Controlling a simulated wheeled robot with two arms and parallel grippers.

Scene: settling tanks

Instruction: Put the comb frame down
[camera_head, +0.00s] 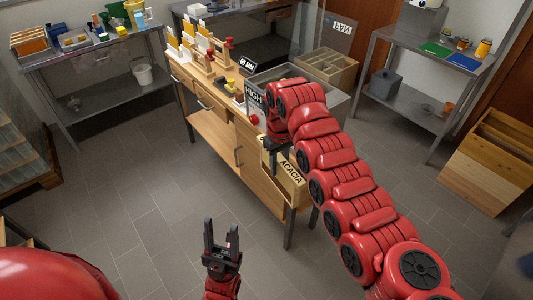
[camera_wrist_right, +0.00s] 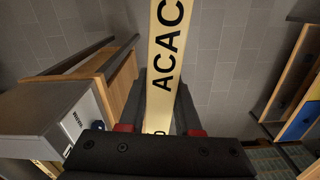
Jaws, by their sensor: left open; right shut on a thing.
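The comb frame (camera_head: 284,180) has a cream bar lettered ACACIA and a yellowish face below it. My right gripper (camera_head: 275,143) is shut on it in front of the right end of the wooden bench (camera_head: 213,129). In the right wrist view the frame's lettered bar (camera_wrist_right: 165,62) runs between the fingers and out of the top of the picture. My right arm hides part of the frame and bench end. My left gripper (camera_head: 221,236) is open and empty over the floor, well away from the frame.
A grey box labelled HIGH (camera_head: 256,95) is at the bench's right end. Several small frames in wooden stands (camera_head: 196,52) occupy its far part. A divided wooden crate (camera_head: 325,69) is behind. Metal tables stand left (camera_head: 90,45) and right (camera_head: 406,50). The tiled floor at left is clear.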

